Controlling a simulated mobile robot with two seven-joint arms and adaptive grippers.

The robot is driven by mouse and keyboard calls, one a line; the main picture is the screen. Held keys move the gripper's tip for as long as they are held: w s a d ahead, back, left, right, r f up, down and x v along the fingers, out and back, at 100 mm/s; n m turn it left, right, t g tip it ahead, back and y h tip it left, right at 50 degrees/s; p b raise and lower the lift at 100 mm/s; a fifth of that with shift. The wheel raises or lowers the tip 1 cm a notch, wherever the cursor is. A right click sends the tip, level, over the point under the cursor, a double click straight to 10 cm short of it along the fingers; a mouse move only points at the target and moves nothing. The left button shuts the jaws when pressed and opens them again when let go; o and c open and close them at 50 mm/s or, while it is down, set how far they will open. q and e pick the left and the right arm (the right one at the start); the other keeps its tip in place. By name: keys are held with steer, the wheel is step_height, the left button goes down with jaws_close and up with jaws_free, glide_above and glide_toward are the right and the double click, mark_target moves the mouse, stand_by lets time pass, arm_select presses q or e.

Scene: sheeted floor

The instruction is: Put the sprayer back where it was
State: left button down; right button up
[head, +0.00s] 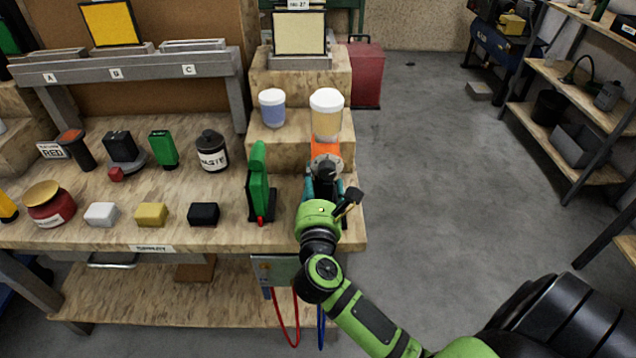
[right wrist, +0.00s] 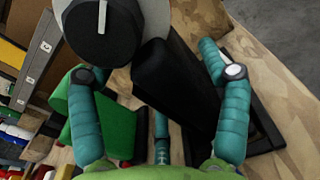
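The sprayer (head: 326,152) shows an orange body with a black part in front, at the right end of the workbench. A beige jar with a white lid (head: 327,118) is right above it; I cannot tell whether it belongs to it. My right gripper (head: 322,186), with teal fingers, is at the near side of the sprayer and hides its lower part. In the right wrist view, the black handle (right wrist: 180,85) lies between the spread fingers (right wrist: 160,90), with a gap on the left. The fingers look open around it. My left gripper is not in view.
A green tool on a black base (head: 258,190) stands close to the left of the gripper. A blue jar (head: 272,108) stands on the wooden step behind. Several blocks and cans fill the bench (head: 120,236) to the left. Open floor (head: 440,150) lies to the right.

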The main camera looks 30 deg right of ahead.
steer(key=shift+r, duration=0.3)
steer(key=b+v, duration=0.3)
steer(key=v, duration=0.9)
steer(key=shift+f, duration=0.1)
